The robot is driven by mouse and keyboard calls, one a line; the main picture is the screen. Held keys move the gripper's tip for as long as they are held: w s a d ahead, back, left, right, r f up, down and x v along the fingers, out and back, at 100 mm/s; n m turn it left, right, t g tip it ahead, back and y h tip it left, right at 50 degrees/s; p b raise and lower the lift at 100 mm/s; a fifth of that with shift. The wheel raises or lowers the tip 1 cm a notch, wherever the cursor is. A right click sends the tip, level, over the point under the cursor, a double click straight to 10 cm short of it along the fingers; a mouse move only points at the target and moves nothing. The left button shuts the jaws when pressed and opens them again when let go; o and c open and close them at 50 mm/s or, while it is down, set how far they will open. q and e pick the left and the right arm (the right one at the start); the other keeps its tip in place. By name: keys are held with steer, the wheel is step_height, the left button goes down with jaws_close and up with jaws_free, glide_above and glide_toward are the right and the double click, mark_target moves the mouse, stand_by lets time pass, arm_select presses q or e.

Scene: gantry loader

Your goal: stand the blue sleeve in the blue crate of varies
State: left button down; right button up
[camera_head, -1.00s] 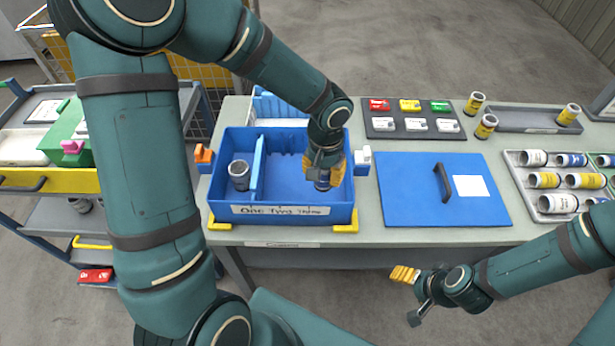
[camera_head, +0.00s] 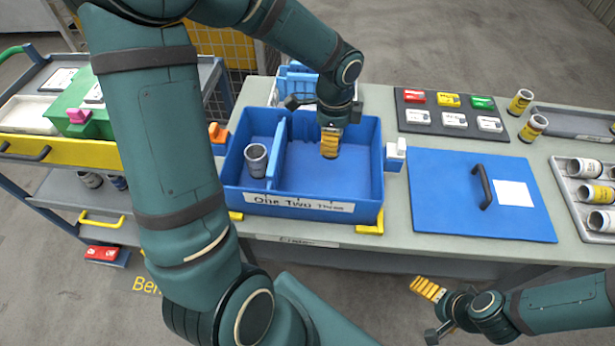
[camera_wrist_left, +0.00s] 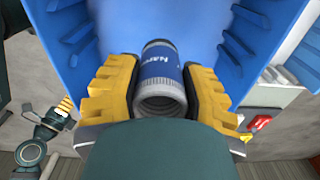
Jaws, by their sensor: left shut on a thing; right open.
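The blue crate (camera_head: 240,193) stands at the left of the bench, with a divider splitting it into a narrow left and a wide right compartment. My left gripper (camera_head: 330,146) is over the wide compartment, toward its back. In the left wrist view its yellow fingers are shut on the blue sleeve (camera_wrist_left: 160,68), a blue tube with white lettering and a grey open end toward the camera. In the head view the fingers hide the sleeve, and I cannot tell whether it touches the crate floor. My right gripper (camera_head: 428,290) is open and empty before the bench front.
A grey sleeve (camera_head: 257,160) stands in the crate's left compartment. A blue lid (camera_head: 450,195) with a black handle lies to the crate's right. A tray of sleeves (camera_head: 565,175) is farther right. A cart (camera_head: 60,155) stands at the left.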

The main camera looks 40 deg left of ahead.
arm_select(q)
step_height(320, 180, down, 10)
steer(key=b, duration=0.3)
stand_by(0.3)
steer(key=shift+f, duration=0.15)
steer(key=c, duration=0.5)
jaws_free()
step_height(320, 180, up, 12)
steer(key=p, duration=0.3)
steer(key=shift+r, duration=0.2)
steer(key=shift+p, duration=0.3)
